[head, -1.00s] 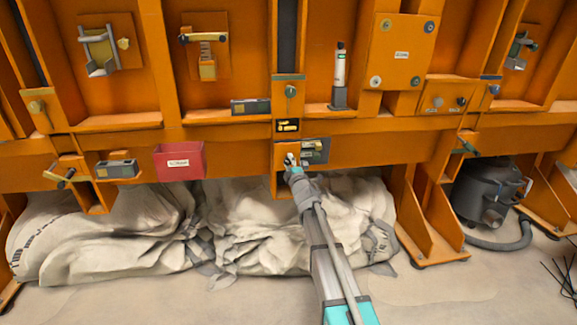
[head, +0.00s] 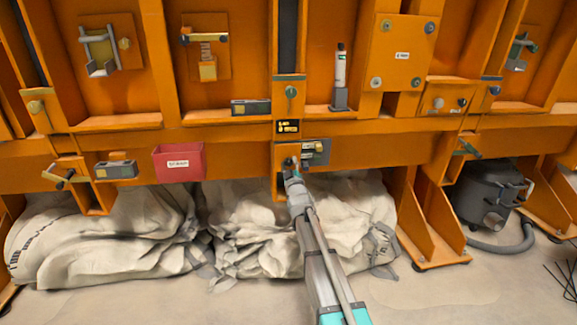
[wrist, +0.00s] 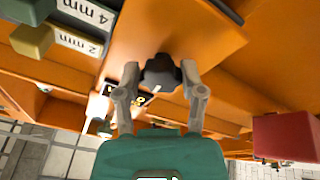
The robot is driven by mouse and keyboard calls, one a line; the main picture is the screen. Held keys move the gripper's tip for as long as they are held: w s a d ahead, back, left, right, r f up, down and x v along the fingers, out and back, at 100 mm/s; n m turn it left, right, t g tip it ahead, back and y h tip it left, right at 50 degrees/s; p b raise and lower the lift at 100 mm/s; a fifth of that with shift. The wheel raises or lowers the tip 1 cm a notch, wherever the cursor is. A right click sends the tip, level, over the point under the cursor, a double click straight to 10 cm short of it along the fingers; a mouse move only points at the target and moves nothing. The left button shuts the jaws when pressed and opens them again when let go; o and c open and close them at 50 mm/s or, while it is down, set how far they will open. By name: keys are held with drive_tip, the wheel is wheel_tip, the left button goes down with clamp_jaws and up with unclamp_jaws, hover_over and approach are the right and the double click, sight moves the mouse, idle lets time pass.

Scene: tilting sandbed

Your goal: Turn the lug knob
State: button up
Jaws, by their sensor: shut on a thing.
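The lug knob (wrist: 160,74) is a dark, faceted knob with a pale line on it, on an orange panel. In the wrist view my gripper (wrist: 159,80) has one finger on each side of it, shut on it. In the head view my gripper (head: 290,164) is at the orange plate below the small black panel, and its tip mostly hides the knob. I cannot tell how far the knob is turned.
A gauge block (head: 316,151) sits just right of my gripper; its 2 mm and 4 mm labels (wrist: 85,25) show close by. A red bin (head: 180,162) hangs to the left. Pale sacking (head: 240,225) lies below. A dark vacuum (head: 490,195) stands at right.

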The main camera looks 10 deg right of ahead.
drive_tip(key=shift+m, duration=0.3)
drive_tip(key=o, duration=1.1)
